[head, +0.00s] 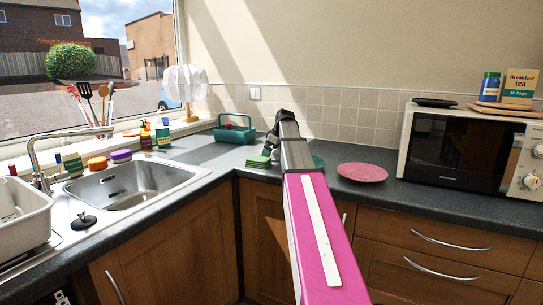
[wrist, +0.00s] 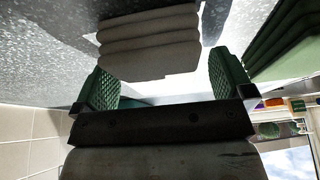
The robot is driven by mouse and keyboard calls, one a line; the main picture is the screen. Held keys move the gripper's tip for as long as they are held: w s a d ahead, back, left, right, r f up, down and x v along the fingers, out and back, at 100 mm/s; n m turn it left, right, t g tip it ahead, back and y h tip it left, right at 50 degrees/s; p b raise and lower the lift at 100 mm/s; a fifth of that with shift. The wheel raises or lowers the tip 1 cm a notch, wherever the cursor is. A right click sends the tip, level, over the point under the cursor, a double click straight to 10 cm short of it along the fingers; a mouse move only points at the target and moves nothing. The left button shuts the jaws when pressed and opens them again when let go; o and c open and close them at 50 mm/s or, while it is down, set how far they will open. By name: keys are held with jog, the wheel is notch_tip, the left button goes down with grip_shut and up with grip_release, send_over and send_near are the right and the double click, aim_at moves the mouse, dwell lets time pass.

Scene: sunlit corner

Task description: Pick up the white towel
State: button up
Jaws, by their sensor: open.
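The white towel (wrist: 150,42), a folded light grey-white stack, lies in the upper middle of the wrist view, on the speckled worktop. In the head view I cannot make it out; my arm covers that part of the counter. My gripper (wrist: 165,84) is open, its two green ridged fingers set apart, with the near end of the towel showing between them in the picture. I cannot tell whether the fingers touch it. In the head view my gripper (head: 272,142) is a dark shape over the corner counter, fingertips unclear.
A stack of green folded cloths (head: 258,161) lies close beside my gripper, also at the right of the wrist view (wrist: 285,40). A teal caddy (head: 235,134) stands behind left. A pink plate (head: 362,172) and a microwave (head: 455,148) are to the right, the sink (head: 135,184) left.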

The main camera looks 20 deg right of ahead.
jog(key=shift+f, duration=0.1)
jog(key=c, duration=1)
jog(key=shift+r, duration=0.7)
notch_tip(320, 180, up, 3)
jog(key=s+a+r, duration=0.1)
jog(key=a+r, duration=0.1)
jog(key=a, duration=0.1)
jog(key=s+a+r, duration=0.2)
jog(key=a, duration=0.2)
jog(key=s+a+r, duration=0.2)
jog(key=a+r, duration=0.1)
jog(key=shift+s+a, duration=0.15)
jog(key=shift+a, duration=0.05)
